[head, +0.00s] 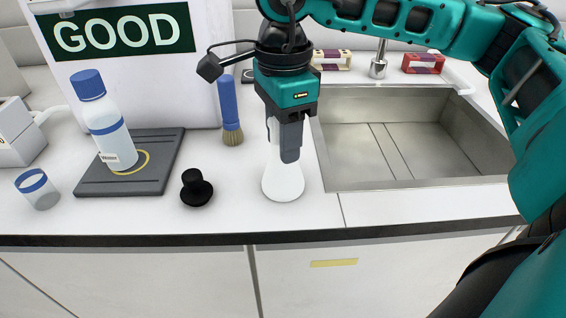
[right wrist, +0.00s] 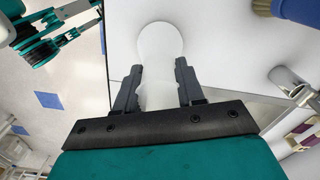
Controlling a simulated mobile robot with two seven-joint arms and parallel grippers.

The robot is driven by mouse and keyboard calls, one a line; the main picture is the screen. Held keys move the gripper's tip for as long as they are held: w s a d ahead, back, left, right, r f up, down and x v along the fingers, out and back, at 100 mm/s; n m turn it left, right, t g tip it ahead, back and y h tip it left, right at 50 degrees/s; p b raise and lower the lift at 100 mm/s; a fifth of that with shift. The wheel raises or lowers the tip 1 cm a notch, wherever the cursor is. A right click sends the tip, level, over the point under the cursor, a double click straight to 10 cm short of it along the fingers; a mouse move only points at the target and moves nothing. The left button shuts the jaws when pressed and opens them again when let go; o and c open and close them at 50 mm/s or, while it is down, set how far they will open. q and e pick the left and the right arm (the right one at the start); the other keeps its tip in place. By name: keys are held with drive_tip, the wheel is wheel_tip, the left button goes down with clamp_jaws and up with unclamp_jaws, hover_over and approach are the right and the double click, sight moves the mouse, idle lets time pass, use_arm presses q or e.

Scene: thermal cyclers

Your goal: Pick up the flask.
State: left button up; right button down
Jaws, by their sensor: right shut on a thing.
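The flask (head: 283,183) is white and translucent, with a rounded base and a narrower neck. It stands upright on the white counter, left of the sink. My right gripper (head: 287,145) comes down over it from above, and its fingers are shut on the neck. In the right wrist view the two fingers (right wrist: 157,85) lie on either side of the neck, and the round base (right wrist: 161,42) shows beyond them. The top of the flask is partly hidden by the gripper.
A black stopper-like object (head: 196,188) and a blue-handled brush (head: 230,110) stand left of the flask. A water bottle (head: 102,120) stands on a dark pad (head: 150,180), with a small beaker (head: 37,188) beside it. The sink (head: 350,150) is at the right.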

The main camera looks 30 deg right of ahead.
drive_tip(key=shift+r, duration=0.1)
use_arm(q)
drive_tip(key=shift+s+a+r+y+p, duration=0.25)
drive_tip(key=shift+a+r+p, duration=0.35)
drive_tip(key=shift+p, duration=0.7)
drive_tip(key=shift+s+a+r+y+p, duration=0.2)
drive_tip(key=shift+a+r+p, duration=0.35)
drive_tip(key=shift+p, duration=0.7)
use_arm(e)
wheel_tip(320, 180, up, 20)
